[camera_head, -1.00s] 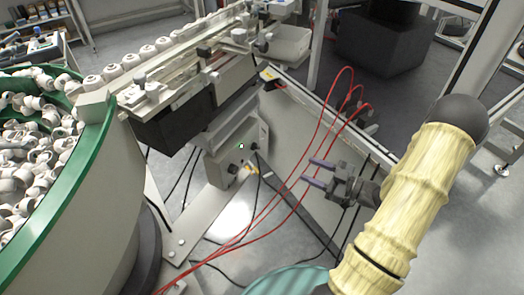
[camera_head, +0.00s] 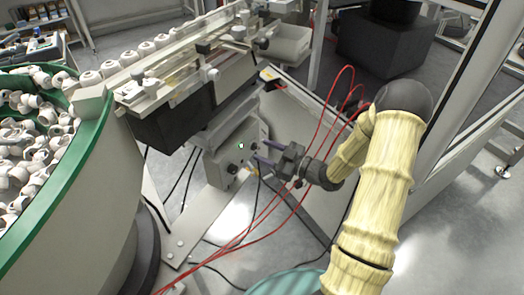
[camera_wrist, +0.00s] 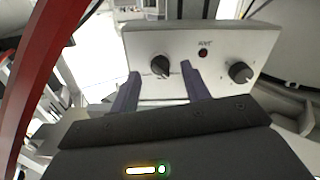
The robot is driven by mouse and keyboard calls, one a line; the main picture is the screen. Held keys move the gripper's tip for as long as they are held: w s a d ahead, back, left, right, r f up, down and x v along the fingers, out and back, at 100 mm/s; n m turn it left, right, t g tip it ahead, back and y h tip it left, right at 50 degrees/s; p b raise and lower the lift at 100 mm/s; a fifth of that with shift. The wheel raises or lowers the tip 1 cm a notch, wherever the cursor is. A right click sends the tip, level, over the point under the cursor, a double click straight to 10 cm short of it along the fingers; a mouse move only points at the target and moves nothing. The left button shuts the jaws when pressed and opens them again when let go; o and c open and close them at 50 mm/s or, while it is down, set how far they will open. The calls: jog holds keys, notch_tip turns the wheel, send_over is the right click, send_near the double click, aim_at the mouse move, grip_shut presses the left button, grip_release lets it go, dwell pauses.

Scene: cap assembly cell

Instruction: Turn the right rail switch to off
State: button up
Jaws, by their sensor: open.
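The grey control box (camera_head: 222,160) stands under the feeder rail. In the wrist view its face (camera_wrist: 205,85) carries two dark round knobs, a left one (camera_wrist: 160,66) and a right one (camera_wrist: 240,72), with a small red round part (camera_wrist: 203,53) and a tiny unreadable label between them. I cannot tell from labels which knob is the right rail switch. My gripper (camera_head: 257,154) is open and empty, its purple fingers pointing at the box. In the wrist view the fingers (camera_wrist: 163,78) appear on either side of the left knob; no contact is visible.
Red cables (camera_head: 285,182) loop beside and below my gripper. The feeder rail (camera_head: 185,75) with white caps runs above the box. A green-rimmed bowl (camera_head: 95,150) of white parts stands at the left. A pale panel (camera_head: 290,125) stands behind the gripper.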

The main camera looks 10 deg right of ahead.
jog(key=shift+x, duration=0.9)
jog(key=shift+s, duration=0.1)
jog(key=c, duration=1)
